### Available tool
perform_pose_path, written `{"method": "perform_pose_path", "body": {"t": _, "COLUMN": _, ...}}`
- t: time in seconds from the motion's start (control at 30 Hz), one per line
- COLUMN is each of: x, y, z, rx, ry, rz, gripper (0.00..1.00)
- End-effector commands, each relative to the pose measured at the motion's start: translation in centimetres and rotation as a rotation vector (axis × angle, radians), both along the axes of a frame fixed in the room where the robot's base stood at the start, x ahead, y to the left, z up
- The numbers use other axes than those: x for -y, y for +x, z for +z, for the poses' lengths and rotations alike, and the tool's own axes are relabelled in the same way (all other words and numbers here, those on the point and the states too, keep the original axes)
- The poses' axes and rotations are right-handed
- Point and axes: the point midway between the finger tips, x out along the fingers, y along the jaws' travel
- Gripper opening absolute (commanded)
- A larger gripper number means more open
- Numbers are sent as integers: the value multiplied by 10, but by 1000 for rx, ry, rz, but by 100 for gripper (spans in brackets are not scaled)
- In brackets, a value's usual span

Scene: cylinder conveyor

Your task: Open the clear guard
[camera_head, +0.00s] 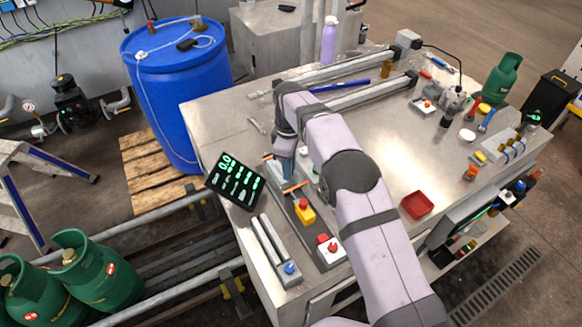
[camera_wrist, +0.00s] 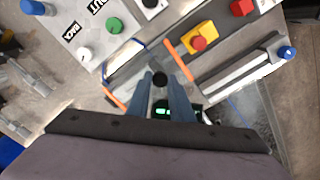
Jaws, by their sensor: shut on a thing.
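The clear guard is a see-through panel with orange edge strips; one strip shows in the wrist view (camera_wrist: 180,62) and one in the head view (camera_head: 296,188). A dark round knob (camera_wrist: 160,79) sits between my blue-grey fingertips. My gripper (camera_wrist: 160,82) is shut on this knob. In the head view my gripper (camera_head: 284,176) reaches down at the guard, near the table's left front edge. My fingers and wrist hide part of the guard, and how far it is open is hard to tell.
A yellow block with a red button (camera_head: 304,211) and a white red-button box (camera_head: 330,250) stand close by. A black display (camera_head: 235,180) with green digits is just left of my gripper. Labelled push buttons (camera_wrist: 113,25) show in the wrist view. A red tray (camera_head: 417,205) lies right of my arm.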

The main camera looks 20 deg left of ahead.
Motion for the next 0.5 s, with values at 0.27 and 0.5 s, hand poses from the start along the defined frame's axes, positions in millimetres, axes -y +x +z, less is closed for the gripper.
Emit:
{"method": "perform_pose_path", "body": {"t": 0.27, "x": -1, "y": 1, "z": 1, "rx": 2, "ry": 2, "rz": 0, "gripper": 0}}
{"method": "perform_pose_path", "body": {"t": 0.5, "x": -1, "y": 1, "z": 1, "rx": 1, "ry": 2, "rz": 0, "gripper": 39}}
